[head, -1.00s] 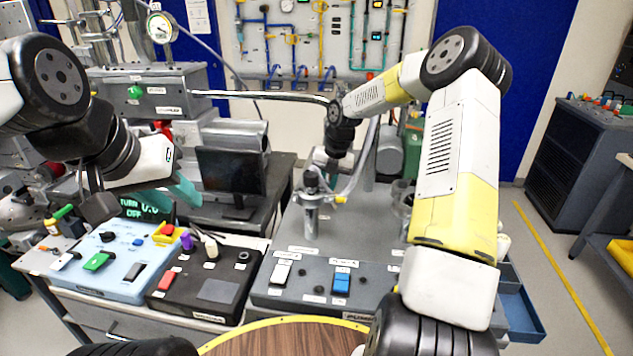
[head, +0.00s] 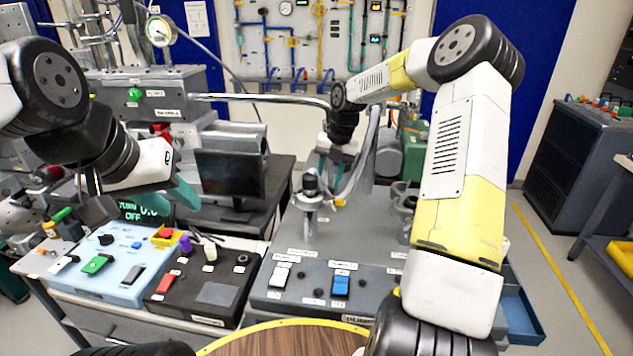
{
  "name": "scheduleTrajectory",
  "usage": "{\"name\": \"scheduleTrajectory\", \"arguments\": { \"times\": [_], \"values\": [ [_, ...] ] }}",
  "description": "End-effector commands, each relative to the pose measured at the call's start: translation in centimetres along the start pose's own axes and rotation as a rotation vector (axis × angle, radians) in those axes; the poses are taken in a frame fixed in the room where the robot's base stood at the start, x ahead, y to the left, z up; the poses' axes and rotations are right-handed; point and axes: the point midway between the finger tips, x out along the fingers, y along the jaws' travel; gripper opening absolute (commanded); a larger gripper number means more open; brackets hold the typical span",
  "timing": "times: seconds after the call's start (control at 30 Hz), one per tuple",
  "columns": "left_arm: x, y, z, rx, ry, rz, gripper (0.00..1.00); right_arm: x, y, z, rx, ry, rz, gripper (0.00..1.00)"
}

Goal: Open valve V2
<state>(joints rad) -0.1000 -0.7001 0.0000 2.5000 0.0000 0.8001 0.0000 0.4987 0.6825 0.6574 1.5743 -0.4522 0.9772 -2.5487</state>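A metal valve with a dark knob (head: 311,183) stands upright on the grey pump cart top (head: 345,235). I cannot read a V2 label on it or anywhere else. My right gripper (head: 329,178) points down just behind and above this knob, partly hidden by it and by a grey hose. Bits of teal finger show, but its opening is unclear. It appears apart from the knob. My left gripper (head: 184,194) hangs at the left, above the control boxes and in front of the monitor. Its teal fingers overlap, and I see nothing held in it.
A light blue box (head: 125,290) and a black box (head: 215,292) with switches stand at the front left. A dark monitor (head: 230,175) is behind them. A long metal pipe (head: 265,98) runs towards my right wrist. A wall panel (head: 290,50) carries coloured pipes and valves.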

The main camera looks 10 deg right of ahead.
Motion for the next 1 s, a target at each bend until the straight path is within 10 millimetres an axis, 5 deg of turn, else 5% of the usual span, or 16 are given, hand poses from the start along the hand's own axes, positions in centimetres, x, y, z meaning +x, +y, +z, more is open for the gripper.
{"name": "scheduleTrajectory", "arguments": {
  "times": [0.2, 0.67, 1.0],
  "values": [
    [0.0, 0.0, 0.0, 0.000, 0.000, 0.000, 0.36, -2.5, -0.1, 0.0, 0.001, -0.001, -0.001, 0.39],
    [0.0, 0.0, 0.0, 0.000, 0.000, 0.000, 0.36, -3.5, 0.1, -0.5, 0.037, -0.008, -0.011, 0.39],
    [0.0, 0.0, 0.0, 0.000, 0.000, 0.000, 0.36, -11.6, 1.1, -8.7, 0.696, -0.172, -0.054, 0.39]
  ]
}}
